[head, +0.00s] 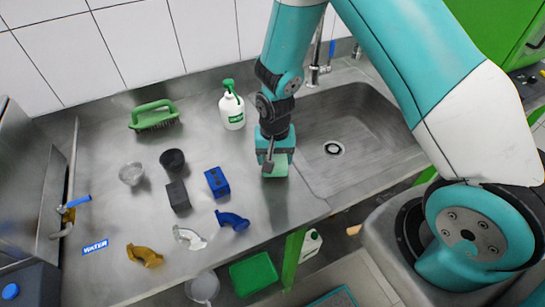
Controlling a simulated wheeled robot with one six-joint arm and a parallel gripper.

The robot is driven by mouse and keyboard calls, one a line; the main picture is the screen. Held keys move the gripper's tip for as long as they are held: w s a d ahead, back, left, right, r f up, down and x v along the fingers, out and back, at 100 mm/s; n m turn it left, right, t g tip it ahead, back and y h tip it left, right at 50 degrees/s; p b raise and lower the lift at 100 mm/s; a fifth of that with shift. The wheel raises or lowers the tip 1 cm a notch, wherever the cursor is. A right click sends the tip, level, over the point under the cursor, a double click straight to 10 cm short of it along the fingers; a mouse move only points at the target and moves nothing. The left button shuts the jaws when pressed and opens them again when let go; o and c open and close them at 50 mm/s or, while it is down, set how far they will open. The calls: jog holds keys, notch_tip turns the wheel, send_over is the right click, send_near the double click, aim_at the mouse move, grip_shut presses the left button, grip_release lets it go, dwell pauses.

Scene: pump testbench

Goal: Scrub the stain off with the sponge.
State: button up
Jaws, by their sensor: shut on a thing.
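My gripper (270,152) points down over the steel counter (105,205), just left of the sink. It is shut on a pale green sponge (277,167), which is at or very near the counter surface; I cannot tell whether it touches. No stain can be made out on the visible counter; the area under the gripper and sponge is hidden.
A spray bottle (231,106) and a green brush (154,116) stand behind. Left are a dark cup (172,160), a clear cup (131,174), a dark block (177,196), a blue block (217,182) and several pipe elbows (145,255). The sink (360,125) is right.

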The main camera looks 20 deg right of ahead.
jog(key=shift+a+r+p, duration=0.2)
jog(key=shift+r+p, duration=0.1)
jog(key=shift+r, duration=0.25)
jog(key=shift+a+r+p, duration=0.15)
jog(key=shift+r+p, duration=0.1)
jog(key=shift+r, duration=0.3)
jog(key=shift+r+p, duration=1.55)
jog(key=shift+r, duration=0.55)
jog(key=shift+s+a+f, duration=0.1)
